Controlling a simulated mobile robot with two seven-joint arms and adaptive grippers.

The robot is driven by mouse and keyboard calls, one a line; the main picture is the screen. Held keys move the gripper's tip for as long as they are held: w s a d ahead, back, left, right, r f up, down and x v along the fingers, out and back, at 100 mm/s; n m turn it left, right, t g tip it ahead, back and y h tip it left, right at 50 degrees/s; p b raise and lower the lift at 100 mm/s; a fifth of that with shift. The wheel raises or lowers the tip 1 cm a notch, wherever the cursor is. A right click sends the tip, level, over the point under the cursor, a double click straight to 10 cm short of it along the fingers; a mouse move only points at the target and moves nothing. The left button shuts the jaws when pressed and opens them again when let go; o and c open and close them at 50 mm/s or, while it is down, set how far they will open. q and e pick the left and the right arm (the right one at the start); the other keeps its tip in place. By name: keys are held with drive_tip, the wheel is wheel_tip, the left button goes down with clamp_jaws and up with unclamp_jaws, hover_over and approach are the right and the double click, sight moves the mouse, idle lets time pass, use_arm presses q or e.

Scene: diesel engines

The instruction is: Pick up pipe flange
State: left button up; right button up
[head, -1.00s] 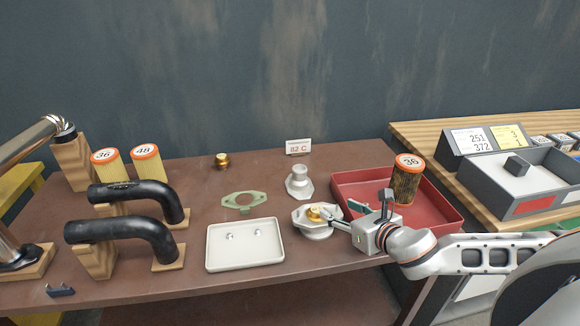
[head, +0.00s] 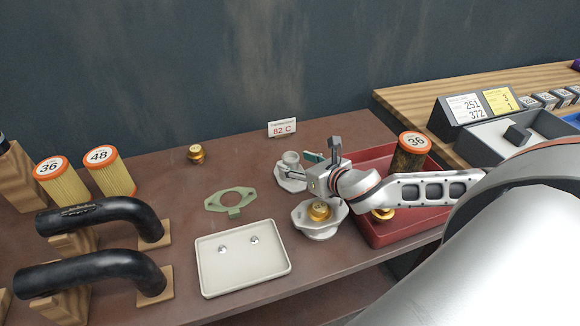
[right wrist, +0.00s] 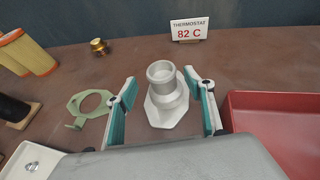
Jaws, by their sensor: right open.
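The pipe flange (head: 290,172) is a light grey part with a round pipe stub on a flat angular flange. It stands upright on the brown table near the thermostat sign. In the right wrist view the pipe flange (right wrist: 165,85) sits between the two teal-padded fingers. My right gripper (right wrist: 165,103) is open, with a finger on each side of the stub and visible gaps to it. In the head view my right gripper (head: 308,167) partly covers the flange's right side. My left gripper is not in view.
A grey housing with a brass thermostat (head: 319,210) stands just in front. A red tray (head: 400,235) with a used filter (head: 410,155) and a brass part (head: 382,214) is at right. A green gasket (head: 232,199) and white tray (head: 243,278) lie left. The sign (head: 282,128) stands behind.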

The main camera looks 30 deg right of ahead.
sight(287, 153)
drive_tip(key=x, duration=0.3)
drive_tip(key=shift+w+d, duration=0.2)
drive_tip(key=shift+w, duration=0.15)
drive_tip(key=shift+w+f, duration=0.1)
drive_tip(key=shift+w, duration=0.1)
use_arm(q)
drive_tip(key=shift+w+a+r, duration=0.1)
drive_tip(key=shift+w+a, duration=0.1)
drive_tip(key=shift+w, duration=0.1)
use_arm(e)
clamp_jaws()
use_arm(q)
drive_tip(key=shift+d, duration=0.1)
use_arm(e)
drive_tip(key=shift+r, duration=0.75)
wheel_tip(287, 153, up, 18)
drive_tip(key=p, duration=0.2)
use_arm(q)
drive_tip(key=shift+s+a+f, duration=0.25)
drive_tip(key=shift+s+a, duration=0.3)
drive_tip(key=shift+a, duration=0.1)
use_arm(e)
drive_tip(key=s+a+r, duration=0.2)
drive_tip(key=a+r, duration=0.1)
drive_tip(key=a, duration=0.3)
drive_tip(key=s+a+r, duration=0.2)
drive_tip(key=a+r, duration=0.1)
drive_tip(key=a, duration=0.3)
drive_tip(key=shift+a+r, duration=0.2)
drive_tip(key=shift+a, duration=0.15)
